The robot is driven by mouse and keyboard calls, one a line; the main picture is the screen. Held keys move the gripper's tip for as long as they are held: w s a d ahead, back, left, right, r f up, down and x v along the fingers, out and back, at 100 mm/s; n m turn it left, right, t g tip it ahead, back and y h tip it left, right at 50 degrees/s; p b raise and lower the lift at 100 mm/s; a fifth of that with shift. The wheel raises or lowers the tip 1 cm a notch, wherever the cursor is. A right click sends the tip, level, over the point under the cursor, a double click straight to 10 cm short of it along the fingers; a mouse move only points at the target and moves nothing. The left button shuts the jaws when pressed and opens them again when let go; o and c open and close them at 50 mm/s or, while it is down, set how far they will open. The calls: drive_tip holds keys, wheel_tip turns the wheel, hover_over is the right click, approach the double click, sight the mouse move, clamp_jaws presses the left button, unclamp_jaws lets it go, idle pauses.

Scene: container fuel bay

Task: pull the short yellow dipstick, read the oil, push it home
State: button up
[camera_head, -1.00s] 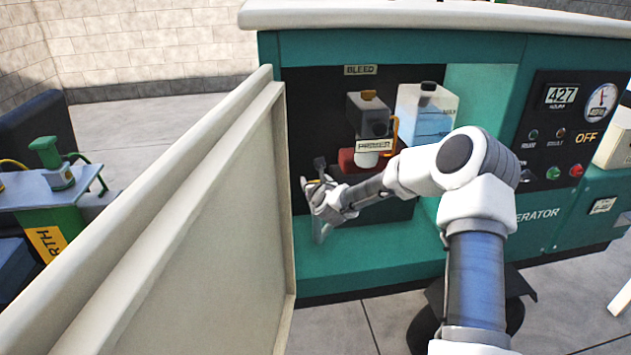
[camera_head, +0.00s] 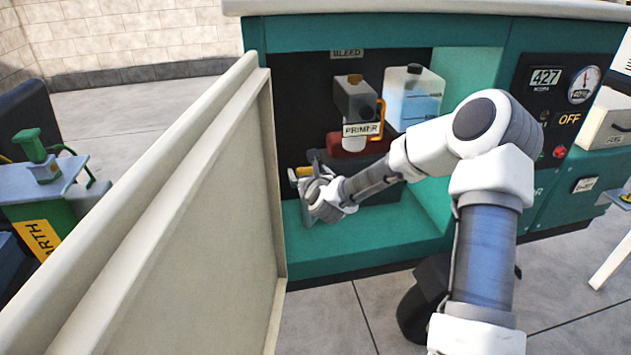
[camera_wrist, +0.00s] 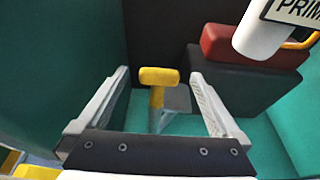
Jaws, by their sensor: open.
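The short yellow dipstick (camera_wrist: 158,77) shows its T-shaped handle in the wrist view, ahead of my gripper and between the lines of its two fingers. In the head view a bit of the yellow handle (camera_head: 303,171) shows just behind my gripper (camera_head: 312,165). My gripper (camera_wrist: 160,90) is open and its fingers stand either side of the handle in the picture, with space on both sides. I cannot tell how far the handle lies beyond the fingertips. The dipstick's lower end is hidden.
The open cream door (camera_head: 190,215) stands close left of my arm. A dark block with a red top (camera_wrist: 245,45) and the white part under the PRIMER label (camera_wrist: 262,38) are to the right. The coolant-like tank (camera_head: 412,98) is behind. The green bay floor (camera_head: 370,230) is clear.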

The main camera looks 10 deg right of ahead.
drive_tip(key=p+v, duration=0.2)
drive_tip(key=v, duration=0.8)
drive_tip(key=shift+s, duration=0.3)
drive_tip(key=shift+r, duration=0.1)
drive_tip(key=s+r+m+g, duration=0.3)
drive_tip(key=s+r+m, duration=0.2)
drive_tip(key=s+m, duration=0.65)
drive_tip(key=s+r+m+g, duration=0.3)
drive_tip(key=s+r+m, duration=0.2)
drive_tip(key=s+m, duration=0.7)
drive_tip(key=s+r+m+g, duration=0.3)
drive_tip(key=s+r+m, duration=0.2)
drive_tip(key=s+m, duration=0.65)
wheel_tip(320, 180, up, 18)
drive_tip(key=w+m+p, duration=0.1)
drive_tip(key=w+p, duration=0.1)
drive_tip(key=p, duration=1.6)
drive_tip(key=shift+r, duration=0.25)
